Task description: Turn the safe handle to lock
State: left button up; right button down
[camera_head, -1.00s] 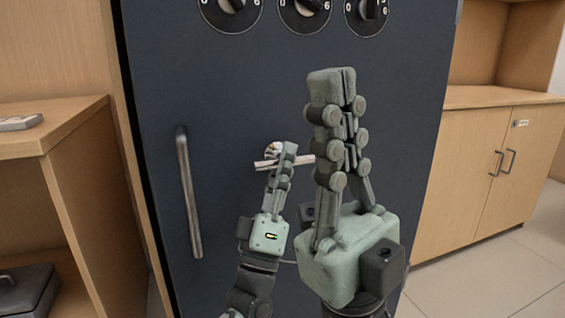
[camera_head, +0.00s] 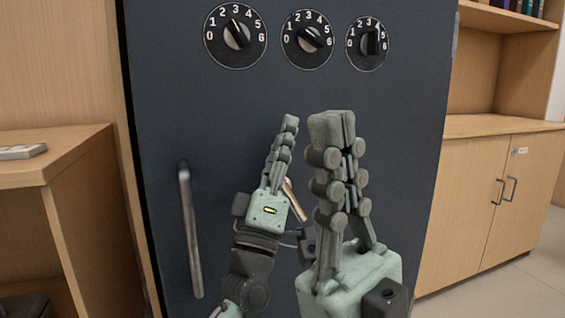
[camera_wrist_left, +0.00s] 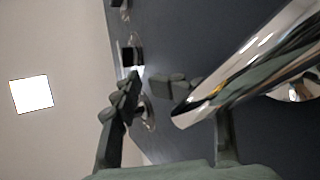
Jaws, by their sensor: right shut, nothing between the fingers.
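The safe door (camera_head: 220,130) is dark blue-grey. Its turning handle (camera_head: 295,202) shows as a short steeply tilted bar right of my left gripper (camera_head: 290,122); the hub is hidden behind that gripper. In the left wrist view the handle's shiny chrome bar (camera_wrist_left: 245,85) lies close and crosses in front of one finger. The left gripper's fingers stand apart there, one at left and one behind the bar. Whether a finger touches the bar I cannot tell. My right gripper (camera_head: 332,120) is shut and empty, pointing up, nearer the camera and right of the handle.
Three number dials, left (camera_head: 236,36), middle (camera_head: 307,40) and right (camera_head: 368,44), sit high on the door. A vertical pull handle (camera_head: 190,230) is at the door's left. A wooden shelf unit (camera_head: 60,165) stands left, a wooden cabinet (camera_head: 470,190) right.

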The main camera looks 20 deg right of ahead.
pick_arm(q)
jog(key=shift+s+r, duration=0.2)
jog(key=shift+r, duration=0.2)
jog(key=shift+s+a+f+p, duration=0.1)
jog(key=shift+s+a+p, duration=0.25)
jog(key=shift+a, duration=0.25)
jog(key=shift+s+a+p, duration=0.25)
jog(key=shift+s+a, duration=0.05)
jog(key=shift+a, duration=0.25)
jog(key=s+a+p, duration=0.1)
jog(key=s+a, duration=0.2)
jog(key=a, duration=0.2)
jog(key=shift+a+f+p, duration=0.15)
jog(key=shift+p, duration=0.2)
jog(key=shift+s, duration=0.1)
